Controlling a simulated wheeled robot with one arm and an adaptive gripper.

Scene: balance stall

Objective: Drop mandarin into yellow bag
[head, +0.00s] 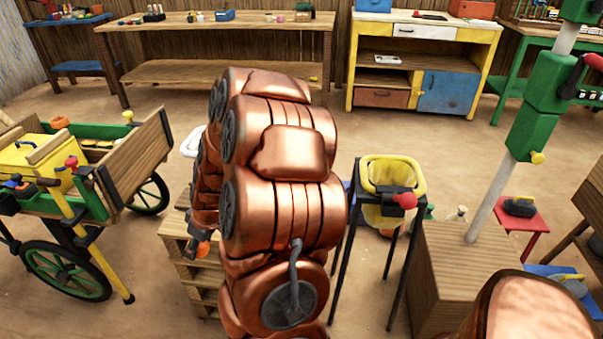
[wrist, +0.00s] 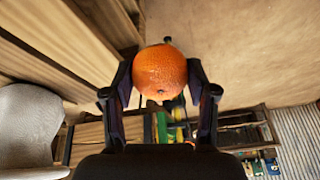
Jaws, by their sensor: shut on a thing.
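The orange mandarin (wrist: 160,70) is held between the two dark fingers of my gripper (wrist: 160,80) in the wrist view. The yellow bag (head: 392,187) hangs open-topped in a dark metal stand right of my copper arm in the head view. A dark clamp with a red knob sits at its front rim. My arm covers much of the middle of the head view. A small orange patch shows at its left edge, but I cannot tell there how the fingers sit. The yellow bag is not clear in the wrist view.
A wooden cart (head: 150,150) with a yellow box stands at the left. A pallet stack (head: 203,300) is beside my arm. A wooden block (head: 450,275) with a green post (head: 535,105) stands right of the bag stand. Benches line the back; open floor lies before them.

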